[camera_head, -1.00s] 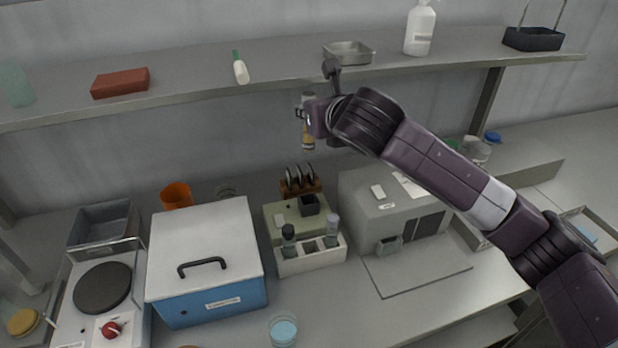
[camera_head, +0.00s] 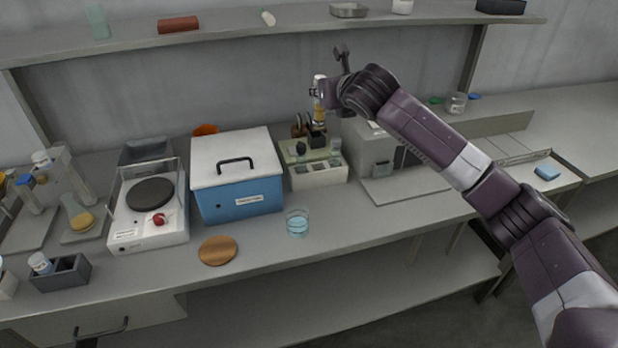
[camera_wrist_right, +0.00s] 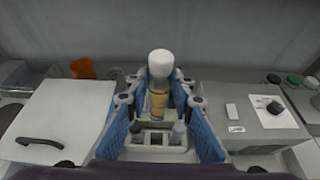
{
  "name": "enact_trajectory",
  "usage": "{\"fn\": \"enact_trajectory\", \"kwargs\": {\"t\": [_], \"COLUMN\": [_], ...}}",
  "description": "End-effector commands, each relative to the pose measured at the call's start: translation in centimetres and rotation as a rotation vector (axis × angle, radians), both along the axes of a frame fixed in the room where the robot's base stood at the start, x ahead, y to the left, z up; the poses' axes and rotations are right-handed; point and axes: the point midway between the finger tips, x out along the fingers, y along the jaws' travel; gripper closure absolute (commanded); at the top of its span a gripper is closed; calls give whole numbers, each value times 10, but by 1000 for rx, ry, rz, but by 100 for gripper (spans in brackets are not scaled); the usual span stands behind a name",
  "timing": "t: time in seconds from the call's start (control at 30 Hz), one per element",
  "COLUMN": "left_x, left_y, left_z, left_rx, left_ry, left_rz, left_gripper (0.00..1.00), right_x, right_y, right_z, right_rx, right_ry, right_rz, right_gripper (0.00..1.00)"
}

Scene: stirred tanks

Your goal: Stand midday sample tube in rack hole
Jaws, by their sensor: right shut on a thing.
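The sample tube (camera_head: 319,105) has a white cap and amber contents. My right gripper (camera_head: 322,93) is shut on it and holds it roughly upright in the air. In the right wrist view the tube (camera_wrist_right: 158,103) stands between the blue finger pads of my right gripper (camera_wrist_right: 160,92). The white rack (camera_head: 320,177) is below the tube on the bench. It also shows in the right wrist view (camera_wrist_right: 150,153), partly hidden by the fingers. A dark-capped tube (camera_head: 300,149) and a grey-capped tube (camera_head: 336,144) stand in the rack. My left gripper is out of view.
A blue box with a white lid (camera_head: 237,170) stands left of the rack, and a grey machine (camera_head: 369,150) stands right. The shelf (camera_head: 240,24) runs above the bench. Bare bench lies right of the beaker.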

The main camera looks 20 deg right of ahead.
Motion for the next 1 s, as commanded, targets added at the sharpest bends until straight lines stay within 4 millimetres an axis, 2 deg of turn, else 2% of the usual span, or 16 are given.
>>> {"fn": "enact_trajectory", "kwargs": {"t": [0.03,0.17,0.43,0.63,0.77,1.0], "left_x": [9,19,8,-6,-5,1], "left_y": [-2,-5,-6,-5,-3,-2], "left_z": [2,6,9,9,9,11], "left_rx": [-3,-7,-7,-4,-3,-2], "left_ry": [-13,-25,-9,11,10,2], "left_rz": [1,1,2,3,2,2], "left_gripper": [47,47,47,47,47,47], "right_x": [-1,-1,-1,0,0,-1], "right_y": [0,0,1,1,1,1], "right_z": [-15,-50,-117,-139,-149,-183], "right_rx": [-2,-1,1,0,0,0], "right_ry": [7,7,5,0,2,3], "right_rz": [-1,1,1,0,0,0], "right_gripper": [100,100,100,100,100,100]}}
